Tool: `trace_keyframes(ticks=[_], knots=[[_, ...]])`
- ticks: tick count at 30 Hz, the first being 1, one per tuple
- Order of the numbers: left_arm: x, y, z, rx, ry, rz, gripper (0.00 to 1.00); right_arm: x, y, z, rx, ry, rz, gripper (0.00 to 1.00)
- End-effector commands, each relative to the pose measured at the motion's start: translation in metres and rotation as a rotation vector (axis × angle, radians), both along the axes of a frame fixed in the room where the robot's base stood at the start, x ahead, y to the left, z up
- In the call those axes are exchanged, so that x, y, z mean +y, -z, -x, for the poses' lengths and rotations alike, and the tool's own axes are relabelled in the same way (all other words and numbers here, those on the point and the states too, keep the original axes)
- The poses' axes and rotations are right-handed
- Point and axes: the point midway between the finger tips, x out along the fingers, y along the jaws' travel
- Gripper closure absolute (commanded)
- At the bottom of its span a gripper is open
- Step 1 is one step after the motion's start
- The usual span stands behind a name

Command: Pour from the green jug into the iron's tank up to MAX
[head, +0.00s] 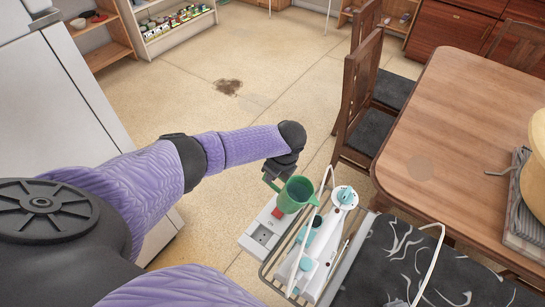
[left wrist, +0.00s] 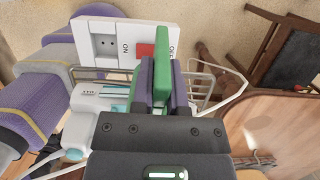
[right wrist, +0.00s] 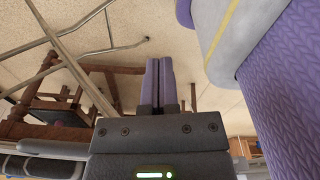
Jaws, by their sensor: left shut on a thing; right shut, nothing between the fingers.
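The green jug (head: 297,194) is in the head view, above the left side of the iron. Its mouth faces up toward the head camera and its spout points right, toward the iron. I cannot see any water in it. My left gripper (head: 272,176) is shut on the jug's green handle (left wrist: 162,66), which shows between the fingers in the left wrist view. The white and teal iron (head: 309,262) rests on the wire rack; it is partly in the left wrist view (left wrist: 92,103). My right gripper (right wrist: 160,62) is shut and empty, away from the iron.
The wire rack (head: 270,270) is at the end of the dark patterned ironing board (head: 420,265). A white socket box with a red switch (head: 262,233) sits beside the iron. A wooden table (head: 450,130) and chairs (head: 357,100) stand right. Open floor lies behind.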

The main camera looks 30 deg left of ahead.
Motion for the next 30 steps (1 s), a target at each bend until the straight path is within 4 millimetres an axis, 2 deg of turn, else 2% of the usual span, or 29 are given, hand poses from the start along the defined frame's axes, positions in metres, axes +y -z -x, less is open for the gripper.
trace_keyframes(ticks=[24,30], knots=[[-0.005,-0.03,0.0,-0.011,0.0,-0.215,1.0,-0.002,-0.034,-0.002,-0.006,0.005,0.0,1.0],[-0.005,-0.03,0.0,-0.012,0.0,-0.228,1.0,-0.001,-0.033,-0.002,-0.006,0.005,0.0,1.0]])
